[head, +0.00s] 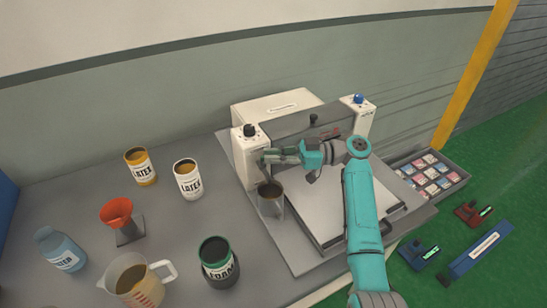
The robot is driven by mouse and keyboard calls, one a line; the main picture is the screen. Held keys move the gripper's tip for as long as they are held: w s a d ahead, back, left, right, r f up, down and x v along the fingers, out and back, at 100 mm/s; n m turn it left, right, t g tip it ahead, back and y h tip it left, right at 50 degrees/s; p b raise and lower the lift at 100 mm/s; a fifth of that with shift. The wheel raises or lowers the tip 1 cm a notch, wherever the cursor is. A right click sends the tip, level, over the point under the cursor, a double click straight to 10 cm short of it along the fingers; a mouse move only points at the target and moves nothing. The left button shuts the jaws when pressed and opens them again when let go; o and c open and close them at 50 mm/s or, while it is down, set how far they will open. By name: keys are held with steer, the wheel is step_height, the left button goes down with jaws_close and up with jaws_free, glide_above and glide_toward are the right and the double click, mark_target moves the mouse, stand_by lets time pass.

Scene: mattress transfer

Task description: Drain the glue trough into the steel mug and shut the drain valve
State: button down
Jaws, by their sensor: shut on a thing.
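The glue trough (292,126) is the long grey part between the two white end posts of the machine. The steel mug (271,204) stands upright below the left end of the trough, in front of the left post. Its inside looks dark brown; I cannot tell how full it is. My gripper (272,156) reaches left along the trough's front, above the mug and apart from it. It is shut at the trough's left end, where the drain valve appears to be; its fingers hide the valve, so I cannot see the valve's position.
A flat grey plate (345,204) lies below my arm. Latex cans (188,180), (140,167), a red funnel (117,211), a water bottle (60,250), a measuring jug (137,281) and a green-rimmed foam can (218,264) stand on the left. A sample tray (447,181) is at right.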

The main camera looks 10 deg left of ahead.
steer(key=shift+w+a+n+g+h, duration=0.1)
steer(key=shift+w+n+g+h, duration=0.15)
steer(key=shift+n+g, duration=0.65)
steer(key=shift+w+a+n+g+h, duration=0.1)
steer(key=shift+n+g+h, duration=0.35)
steer(key=shift+g, duration=0.75)
steer(key=shift+f+n+g, duration=0.15)
steer(key=shift+n+g, duration=0.1)
steer(key=shift+g, duration=0.05)
steer(key=c, duration=1.2)
jaws_free()
steer(key=shift+d+t, duration=0.1)
steer(key=shift+t, duration=0.3)
